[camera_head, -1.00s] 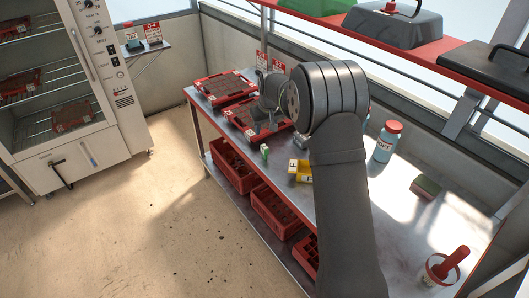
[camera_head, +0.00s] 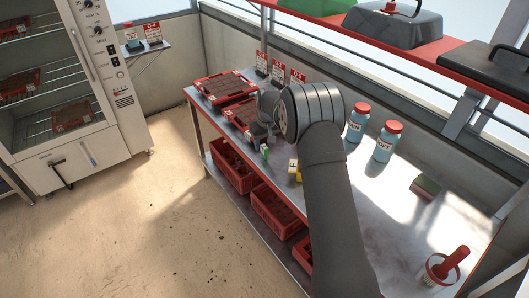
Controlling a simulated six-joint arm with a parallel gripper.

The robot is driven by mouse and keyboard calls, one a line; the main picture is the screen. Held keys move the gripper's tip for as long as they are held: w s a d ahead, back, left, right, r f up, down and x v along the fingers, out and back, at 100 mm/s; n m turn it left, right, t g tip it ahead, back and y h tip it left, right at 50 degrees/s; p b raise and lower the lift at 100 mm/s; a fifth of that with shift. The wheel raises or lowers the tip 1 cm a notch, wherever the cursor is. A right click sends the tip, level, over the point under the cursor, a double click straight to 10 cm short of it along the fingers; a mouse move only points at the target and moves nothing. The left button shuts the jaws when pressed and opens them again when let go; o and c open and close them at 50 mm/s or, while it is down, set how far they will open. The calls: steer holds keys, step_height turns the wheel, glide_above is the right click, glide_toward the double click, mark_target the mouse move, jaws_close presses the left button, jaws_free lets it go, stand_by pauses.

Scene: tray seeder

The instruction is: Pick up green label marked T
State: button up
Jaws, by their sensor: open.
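A small green label (camera_head: 265,149) stands near the front edge of the metal bench; its letter is too small to read. My gripper (camera_head: 261,141) is open, just above and slightly left of the green label in the picture. The fingertips are small and dark, and I cannot tell whether they touch the label. Yellow labels (camera_head: 293,167) stand to the right, partly hidden behind my arm.
Two red seed trays lie at the bench's far left; one (camera_head: 222,88) is clear, the other (camera_head: 238,114) partly covered by my gripper. Two blue bottles (camera_head: 358,122) (camera_head: 383,143), a sponge (camera_head: 426,187) and a pot (camera_head: 441,270) stand right. Red crates (camera_head: 270,210) sit below.

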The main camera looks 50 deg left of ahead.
mark_target(264, 146)
steer(key=shift+w+a+f, duration=0.1)
steer(key=shift+a+f, duration=0.1)
steer(key=shift+f, duration=0.7)
steer(key=shift+w+a+f, duration=0.15)
steer(key=shift+f, duration=0.75)
steer(key=shift+w+a+f, duration=0.1)
steer(key=shift+a+f, duration=0.1)
steer(key=shift+f, duration=0.7)
jaws_close()
